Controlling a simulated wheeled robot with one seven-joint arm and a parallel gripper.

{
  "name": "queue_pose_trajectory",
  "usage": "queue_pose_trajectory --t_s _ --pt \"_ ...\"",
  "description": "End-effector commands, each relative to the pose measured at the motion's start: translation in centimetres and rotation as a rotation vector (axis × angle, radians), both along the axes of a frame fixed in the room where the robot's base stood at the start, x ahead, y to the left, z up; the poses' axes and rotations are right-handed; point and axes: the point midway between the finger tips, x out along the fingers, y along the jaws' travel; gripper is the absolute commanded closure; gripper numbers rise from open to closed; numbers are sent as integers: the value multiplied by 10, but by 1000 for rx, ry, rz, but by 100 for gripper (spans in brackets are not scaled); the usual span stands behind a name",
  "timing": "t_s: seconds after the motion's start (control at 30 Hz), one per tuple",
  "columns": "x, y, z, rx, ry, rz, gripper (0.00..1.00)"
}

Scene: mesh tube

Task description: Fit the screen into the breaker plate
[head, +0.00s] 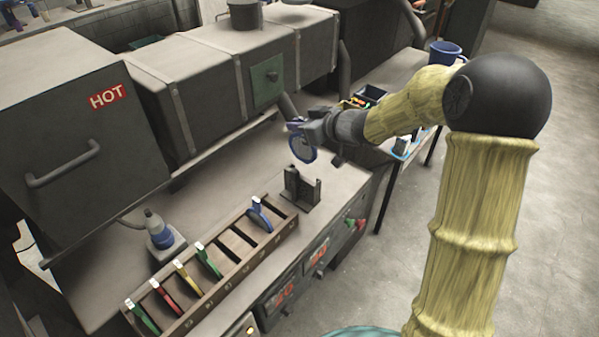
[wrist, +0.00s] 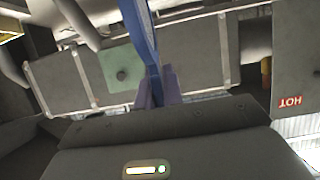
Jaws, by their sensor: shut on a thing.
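My gripper (head: 297,128) is shut on a round screen with a blue rim (head: 303,149). It holds the screen up in the air over the bench, in front of the machine. In the wrist view the blue screen (wrist: 139,35) shows nearly edge-on between the purple fingers of my gripper (wrist: 156,85). A dark upright bracket (head: 302,188) stands on the bench below the held screen, apart from it. I cannot tell for sure whether the breaker plate is in this bracket; no plate face is clear in either view.
A wooden rack (head: 215,268) on the bench holds several colour-marked pieces: green, red, yellow and blue. A hot box (head: 80,130) with a handle is at left, joined to a long grey barrel housing (head: 210,85). Bench between is clear.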

Motion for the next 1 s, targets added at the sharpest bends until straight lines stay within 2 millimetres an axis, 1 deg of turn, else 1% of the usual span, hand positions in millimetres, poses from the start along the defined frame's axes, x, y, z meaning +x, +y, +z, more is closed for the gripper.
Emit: queue_pose_trajectory --t_s 0.03,0.1,0.3,0.4,0.5,0.77,0.83,1.0 --pt "0 0 -16 2 5 0 100" --pt "0 0 -31 1 5 0 100" --pt "0 -1 -73 1 4 -2 100" --pt "0 -1 -89 0 3 -2 100" --pt "0 -1 -95 1 0 -1 100" --pt "0 -1 -94 0 -1 -2 100" --pt "0 -1 -97 1 0 -1 100" --pt "0 -1 -120 0 4 -2 100"
